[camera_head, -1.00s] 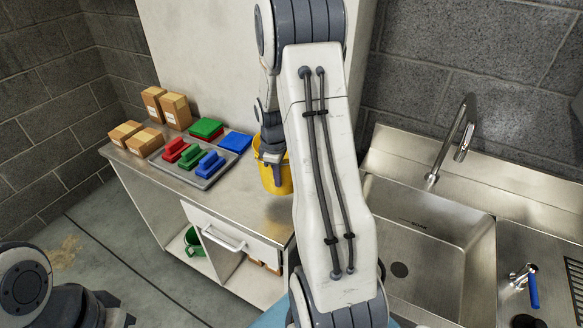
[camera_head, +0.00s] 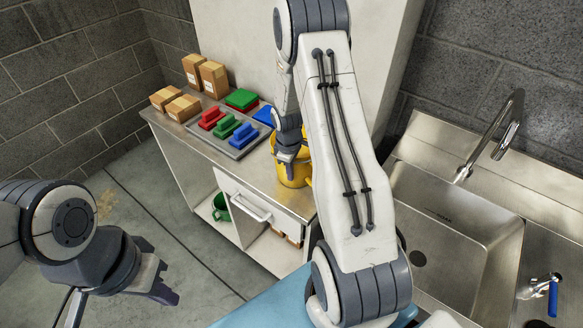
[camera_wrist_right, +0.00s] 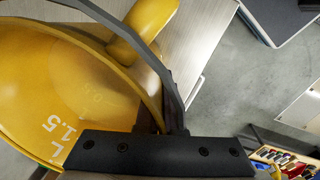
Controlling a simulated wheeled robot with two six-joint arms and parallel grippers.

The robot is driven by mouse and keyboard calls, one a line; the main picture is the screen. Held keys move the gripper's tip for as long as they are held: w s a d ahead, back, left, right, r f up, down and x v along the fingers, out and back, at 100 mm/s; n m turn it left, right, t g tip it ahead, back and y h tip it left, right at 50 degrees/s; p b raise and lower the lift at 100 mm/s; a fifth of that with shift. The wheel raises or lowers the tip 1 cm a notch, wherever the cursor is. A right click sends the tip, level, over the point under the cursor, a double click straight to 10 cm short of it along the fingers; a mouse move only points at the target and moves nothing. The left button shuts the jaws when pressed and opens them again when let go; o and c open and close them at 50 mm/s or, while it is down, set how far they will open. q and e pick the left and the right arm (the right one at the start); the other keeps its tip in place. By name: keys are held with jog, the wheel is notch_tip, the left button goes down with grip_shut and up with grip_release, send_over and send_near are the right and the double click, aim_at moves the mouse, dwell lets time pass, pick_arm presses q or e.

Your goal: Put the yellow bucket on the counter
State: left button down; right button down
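The yellow bucket (camera_head: 292,176) is over the right part of the metal counter (camera_head: 263,180), partly hidden by my right arm. I cannot tell whether its base touches the counter. My right gripper (camera_head: 288,155) is shut on the bucket at its rim. The right wrist view shows the bucket's inside with a "1.5 L" mark (camera_wrist_right: 62,132) and a dark curved band across its rim. My left gripper (camera_head: 163,287) hangs at the lower left, away from the counter; its finger gap is unclear.
A tray (camera_head: 242,152) with red, green and blue pieces lies left of the bucket. Cardboard boxes (camera_head: 213,76) stand at the counter's far left. A sink (camera_head: 450,240) with a tap is on the right. The drawer (camera_head: 255,200) is below the counter.

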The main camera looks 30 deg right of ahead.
jog(key=shift+w, duration=0.15)
jog(key=c, duration=1.4)
grip_release()
jog(key=shift+f, duration=0.1)
jog(key=o, duration=0.4)
jog(key=shift+c, duration=0.2)
